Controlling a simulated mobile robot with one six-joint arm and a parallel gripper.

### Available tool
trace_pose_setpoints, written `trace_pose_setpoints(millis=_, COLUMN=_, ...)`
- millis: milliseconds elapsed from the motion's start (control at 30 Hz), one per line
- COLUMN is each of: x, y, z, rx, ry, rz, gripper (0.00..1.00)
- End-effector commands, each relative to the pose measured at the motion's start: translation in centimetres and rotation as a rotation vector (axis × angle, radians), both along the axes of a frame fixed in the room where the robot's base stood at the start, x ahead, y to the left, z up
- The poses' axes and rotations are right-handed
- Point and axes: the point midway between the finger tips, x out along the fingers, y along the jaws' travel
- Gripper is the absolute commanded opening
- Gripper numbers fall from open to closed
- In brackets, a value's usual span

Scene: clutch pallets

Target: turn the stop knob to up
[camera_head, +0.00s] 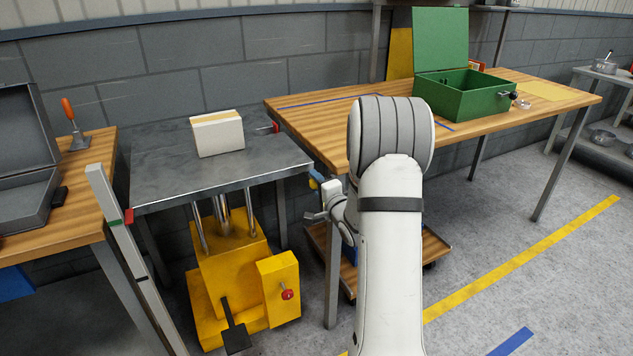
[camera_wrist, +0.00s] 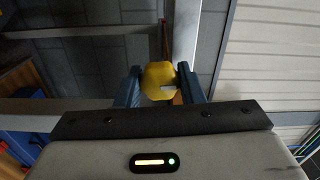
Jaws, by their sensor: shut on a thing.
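A round yellow knob (camera_wrist: 156,77) with a pale grey mark shows in the wrist view. The mark runs from the knob's middle towards the right of the picture. My gripper (camera_wrist: 158,82) is shut on the knob, with one blue finger on each side. Only a small bit of yellow shows at the fingers there. I cannot tell from the pictures whether this is the stop knob or what it is mounted on.
The yellow lift (camera_head: 232,262) with a grey top (camera_head: 168,177) carries a white box (camera_head: 217,134); a red knob (camera_head: 288,294) is on its front. The wooden table (camera_head: 315,125) with a green box (camera_head: 470,101) stands right. A grey post (camera_head: 134,258) stands left.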

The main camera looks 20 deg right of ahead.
Motion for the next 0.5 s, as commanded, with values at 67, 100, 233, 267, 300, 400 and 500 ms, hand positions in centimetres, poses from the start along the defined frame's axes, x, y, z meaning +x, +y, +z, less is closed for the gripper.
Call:
trace_pose_setpoints(millis=67, x=-0.03, y=-0.04, z=-0.01, rx=0.034, ry=0.003, rz=-0.001, gripper=0.12)
trace_pose_setpoints(millis=100, x=-0.03, y=-0.04, z=-0.01, rx=0.048, ry=0.003, rz=-0.001, gripper=0.12)
trace_pose_setpoints(millis=233, x=-0.03, y=-0.04, z=-0.04, rx=0.082, ry=0.004, rz=-0.001, gripper=0.12)
trace_pose_setpoints(millis=267, x=-0.03, y=-0.04, z=-0.04, rx=0.087, ry=0.004, rz=-0.001, gripper=0.12)
trace_pose_setpoints(millis=300, x=-0.03, y=-0.04, z=-0.05, rx=0.094, ry=0.004, rz=-0.001, gripper=0.12)
trace_pose_setpoints(millis=400, x=-0.03, y=-0.04, z=-0.06, rx=0.103, ry=0.004, rz=-0.001, gripper=0.12)
trace_pose_setpoints(millis=500, x=-0.03, y=-0.04, z=-0.08, rx=0.106, ry=0.004, rz=-0.001, gripper=0.12)
